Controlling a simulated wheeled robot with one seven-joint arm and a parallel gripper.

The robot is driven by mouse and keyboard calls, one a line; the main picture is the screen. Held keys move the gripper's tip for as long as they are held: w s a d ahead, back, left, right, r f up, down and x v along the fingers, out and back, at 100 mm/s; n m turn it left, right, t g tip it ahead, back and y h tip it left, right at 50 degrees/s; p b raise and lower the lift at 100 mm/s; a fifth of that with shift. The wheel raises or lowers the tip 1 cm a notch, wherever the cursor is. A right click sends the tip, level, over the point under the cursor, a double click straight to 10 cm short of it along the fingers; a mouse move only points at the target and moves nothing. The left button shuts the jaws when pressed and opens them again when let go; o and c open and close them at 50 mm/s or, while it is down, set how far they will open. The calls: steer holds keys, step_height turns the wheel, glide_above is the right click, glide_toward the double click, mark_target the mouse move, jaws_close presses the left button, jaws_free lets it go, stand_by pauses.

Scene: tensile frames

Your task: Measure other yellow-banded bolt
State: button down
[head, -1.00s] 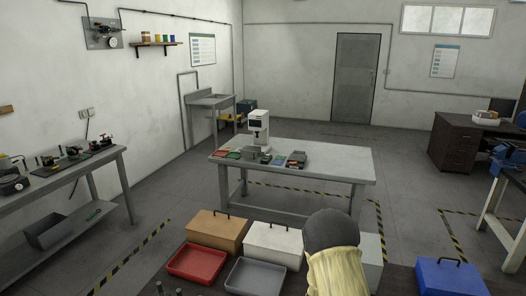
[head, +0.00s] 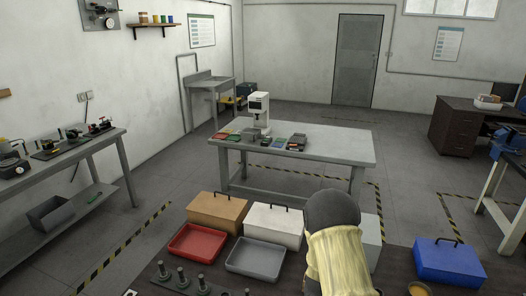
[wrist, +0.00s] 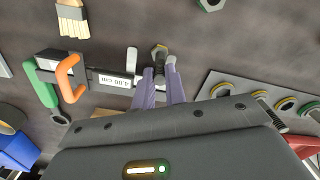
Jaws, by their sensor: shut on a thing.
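In the wrist view my gripper (wrist: 160,72) is shut on a dark bolt (wrist: 158,54), whose hex head shows just past the fingertips. Any yellow band on its shank is hard to make out. A measuring tool with a white display (wrist: 115,80) lies to the left of the fingers; its reading appears upside down as 4.00 cm. A pale grey jaw (wrist: 131,60) stands close to the left fingertip. I cannot tell whether the bolt touches it. A rack (wrist: 222,88) at right holds several bolts with yellow and green bands. The gripper is hidden in the head view.
Orange (wrist: 68,76) and green (wrist: 40,82) handles and a brush (wrist: 72,20) lie left of the fingers. In the head view, a red tray (head: 197,242), a grey tray (head: 255,258) and a blue box (head: 448,262) stand on the near bench. Standing bolts (head: 183,277) are at its front left.

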steer(key=shift+s+a, duration=0.1)
steer(key=shift+s, duration=0.25)
steer(key=shift+r, duration=0.15)
steer(key=shift+w+r+p, duration=0.15)
steer(key=shift+r+p, duration=0.85)
steer(key=shift+r, duration=0.3)
steer(key=shift+w+r+p, duration=0.1)
steer(key=shift+r+p, duration=0.85)
steer(key=shift+r, duration=0.3)
steer(key=shift+s+r+p, duration=0.25)
steer(key=shift+r+p, duration=0.15)
steer(key=shift+r, duration=0.15)
steer(key=shift+r+p, duration=0.45)
steer(key=shift+r, duration=0.15)
